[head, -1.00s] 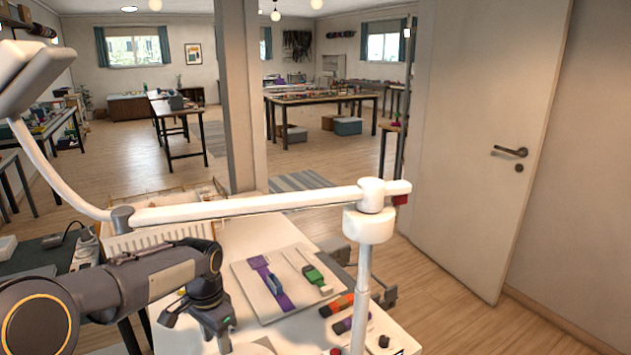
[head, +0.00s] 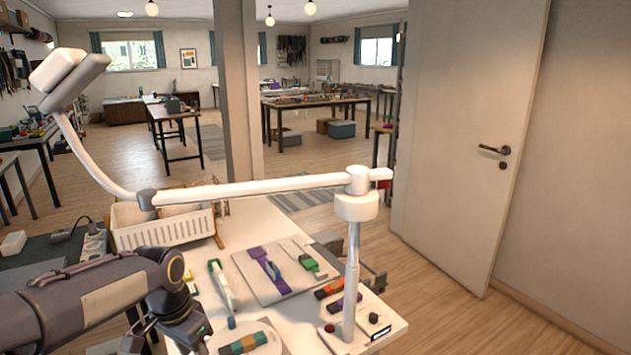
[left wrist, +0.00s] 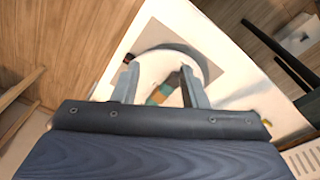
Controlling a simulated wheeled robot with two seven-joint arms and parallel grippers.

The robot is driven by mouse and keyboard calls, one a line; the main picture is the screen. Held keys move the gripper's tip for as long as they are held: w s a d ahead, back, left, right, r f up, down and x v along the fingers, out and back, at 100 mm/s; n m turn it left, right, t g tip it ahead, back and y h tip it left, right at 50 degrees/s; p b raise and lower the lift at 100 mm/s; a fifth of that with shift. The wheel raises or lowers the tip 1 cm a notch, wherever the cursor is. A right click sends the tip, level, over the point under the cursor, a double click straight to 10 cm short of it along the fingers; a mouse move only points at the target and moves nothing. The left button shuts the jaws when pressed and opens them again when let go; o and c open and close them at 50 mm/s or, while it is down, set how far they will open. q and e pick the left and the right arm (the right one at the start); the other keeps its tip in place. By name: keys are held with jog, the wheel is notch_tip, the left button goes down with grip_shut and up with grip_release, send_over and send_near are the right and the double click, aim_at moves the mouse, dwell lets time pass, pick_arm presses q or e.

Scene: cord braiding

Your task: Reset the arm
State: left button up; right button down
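My left arm comes in from the left in the head view and hangs over the left front edge of the white table (head: 245,219). My left gripper shows at the bottom of that view, partly cut off. In the left wrist view my left gripper (left wrist: 157,76) has its two fingers apart with nothing held. Beyond the fingers lies a striped teal and orange piece (left wrist: 160,94) on a round white plate (left wrist: 150,62). The striped piece also shows in the head view (head: 245,343), to the right of the gripper and apart from it. My right gripper is not in view.
A white lamp arm (head: 250,191) on a post (head: 351,275) spans the table. A board (head: 272,290) holds purple and green cord pieces. A white basket (head: 165,232) stands behind my arm.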

pick_arm(q)
jog(key=s+d+r+n+t+h, duration=0.1)
jog(key=s+n+t, duration=0.1)
jog(key=s, duration=0.9)
jog(key=s+d+r+n+t+h, duration=0.1)
jog(key=s+n, duration=0.4)
jog(key=s, duration=0.7)
jog(key=shift+d+t+h+p, duration=0.3)
jog(key=shift+d+t+h, duration=0.1)
jog(key=shift+t, duration=0.4)
